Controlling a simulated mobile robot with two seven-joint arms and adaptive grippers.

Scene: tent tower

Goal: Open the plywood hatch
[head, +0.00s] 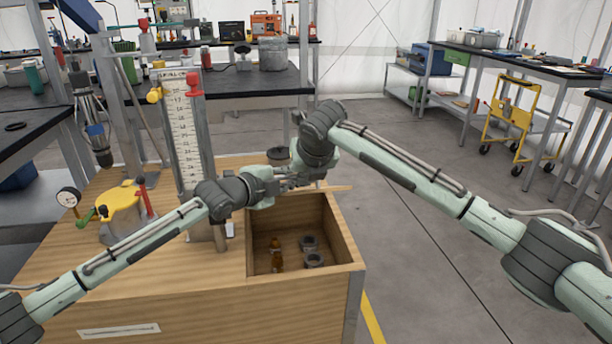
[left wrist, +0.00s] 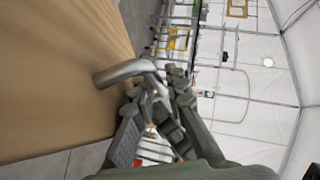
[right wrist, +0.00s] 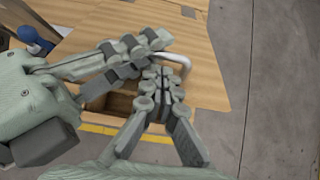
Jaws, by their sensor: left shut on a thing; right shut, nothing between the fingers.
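The plywood hatch (left wrist: 60,70) fills the left of the left wrist view, with a bent metal handle (left wrist: 125,72) on it. My left gripper (left wrist: 156,92) is shut on that handle. In the head view my left gripper (head: 284,182) is over the back of an uncovered compartment (head: 335,240) in the wooden bench. The hatch's pale edge (head: 337,188) shows behind the compartment; its tilt is hard to tell. My right gripper (right wrist: 156,76) is shut and empty, close beside the left gripper and the handle (right wrist: 181,62). In the head view the arms largely hide the handle.
Amber bottles (head: 276,262) and grey round parts (head: 312,260) lie in the compartment. A tall scale post (head: 187,140) and a yellow device (head: 120,205) stand on the bench to the left.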

